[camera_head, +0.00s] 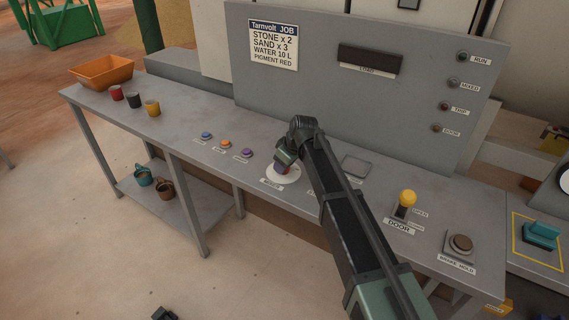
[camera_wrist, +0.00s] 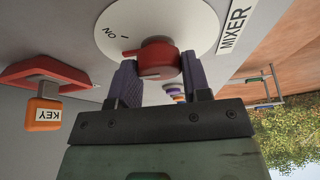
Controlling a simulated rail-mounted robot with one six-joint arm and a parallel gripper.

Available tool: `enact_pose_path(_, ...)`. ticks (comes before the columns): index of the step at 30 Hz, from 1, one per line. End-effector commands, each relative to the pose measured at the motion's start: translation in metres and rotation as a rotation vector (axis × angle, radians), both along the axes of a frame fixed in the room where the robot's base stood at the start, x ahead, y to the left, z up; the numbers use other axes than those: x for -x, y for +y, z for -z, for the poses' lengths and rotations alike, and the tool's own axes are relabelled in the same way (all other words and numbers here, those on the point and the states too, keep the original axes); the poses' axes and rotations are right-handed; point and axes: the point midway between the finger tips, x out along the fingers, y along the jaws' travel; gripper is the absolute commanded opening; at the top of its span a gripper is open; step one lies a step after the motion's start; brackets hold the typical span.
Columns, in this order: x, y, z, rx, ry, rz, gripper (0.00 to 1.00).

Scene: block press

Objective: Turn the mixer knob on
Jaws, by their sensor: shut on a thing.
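The mixer knob (camera_wrist: 157,59) is red and sits on a round white dial (camera_wrist: 198,22) with an "ON" mark and a line at its left in the wrist view. A "MIXER" label (camera_wrist: 234,27) is beside the dial. My gripper (camera_wrist: 155,77) is shut on the red knob, one purple finger on each side. In the head view my gripper (camera_head: 284,160) is over the white dial (camera_head: 292,177), and the knob is mostly hidden there.
An orange key tag (camera_wrist: 43,115) and red bracket are close by in the wrist view. Blue (camera_head: 206,136), orange (camera_head: 225,144) and purple (camera_head: 246,153) buttons are left of the dial. A yellow door lever (camera_head: 408,198) and brown shake button (camera_head: 461,243) are at the right.

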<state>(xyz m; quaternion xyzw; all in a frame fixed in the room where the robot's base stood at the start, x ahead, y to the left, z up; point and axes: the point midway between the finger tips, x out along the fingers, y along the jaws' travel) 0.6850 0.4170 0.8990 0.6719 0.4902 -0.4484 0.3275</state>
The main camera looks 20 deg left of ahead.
Motion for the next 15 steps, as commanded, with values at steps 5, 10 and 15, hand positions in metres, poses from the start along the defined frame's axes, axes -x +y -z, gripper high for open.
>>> enact_pose_path(5,0.0018,-0.0003,0.0002,0.001,-0.001,0.162,0.2)
enact_pose_path(10,0.0022,0.0004,0.0002,0.001,0.0,0.322,0.2)
enact_pose_path(15,0.0021,0.0005,0.0002,0.001,-0.001,0.467,0.2)
